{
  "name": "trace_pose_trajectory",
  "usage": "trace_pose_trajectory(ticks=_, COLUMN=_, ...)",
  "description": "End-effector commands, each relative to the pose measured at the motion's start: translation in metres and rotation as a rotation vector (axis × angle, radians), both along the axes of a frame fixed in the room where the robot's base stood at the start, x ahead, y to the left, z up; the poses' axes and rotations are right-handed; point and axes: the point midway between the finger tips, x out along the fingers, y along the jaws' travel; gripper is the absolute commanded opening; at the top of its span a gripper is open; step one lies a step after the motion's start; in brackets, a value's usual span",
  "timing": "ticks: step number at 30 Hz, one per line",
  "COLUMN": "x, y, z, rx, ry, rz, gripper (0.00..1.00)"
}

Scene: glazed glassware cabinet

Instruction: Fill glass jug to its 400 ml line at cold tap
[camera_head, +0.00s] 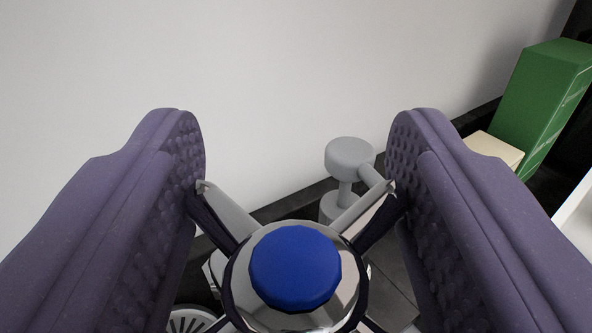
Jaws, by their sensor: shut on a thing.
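The cold tap's handle (295,266) shows at the bottom middle, a chromed cross with a round blue cap. My gripper (297,184) has a purple, studded finger on either side of it. The fingers are shut on the handle, with the ends of two opposite arms of the cross against the inner pads. The blue cap faces me between the fingers. The tap's lower body is mostly hidden under the handle. The glass jug and its 400 ml line are not in view.
A grey fitting with a round head (350,158) stands just behind the handle. A pale wall (270,70) fills the back. A green block (540,95) and a cream block (494,149) stand at the right. A light slotted round piece (190,321) shows at the bottom left.

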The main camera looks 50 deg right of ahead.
Motion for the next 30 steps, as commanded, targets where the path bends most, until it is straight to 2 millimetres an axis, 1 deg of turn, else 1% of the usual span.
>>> trace_pose_trajectory(ticks=2, x=0.0, y=0.0, z=0.0, rx=0.001, ry=0.001, rz=0.0, gripper=0.3)
trace_pose_trajectory(ticks=3, x=0.0, y=0.0, z=0.0, rx=0.001, ry=0.001, rz=0.0, gripper=0.63)
trace_pose_trajectory(ticks=5, x=0.0, y=0.0, z=0.0, rx=0.0, ry=0.0, rz=0.0, gripper=0.77)
trace_pose_trajectory(ticks=6, x=0.0, y=0.0, z=0.0, rx=0.0, ry=0.0, rz=0.0, gripper=0.81)
trace_pose_trajectory(ticks=13, x=0.0, y=0.0, z=0.0, rx=0.0, ry=0.0, rz=-0.001, gripper=0.81)
trace_pose_trajectory(ticks=16, x=-0.003, y=0.005, z=0.001, rx=0.001, ry=0.001, rz=0.0, gripper=0.81)
trace_pose_trajectory(ticks=19, x=-0.013, y=0.016, z=0.001, rx=0.001, ry=0.002, rz=0.001, gripper=0.81)
trace_pose_trajectory(ticks=25, x=-0.038, y=0.044, z=0.002, rx=0.001, ry=0.001, rz=0.002, gripper=0.81)
trace_pose_trajectory(ticks=30, x=-0.05, y=0.057, z=0.0, rx=0.0, ry=0.001, rz=0.001, gripper=0.81)
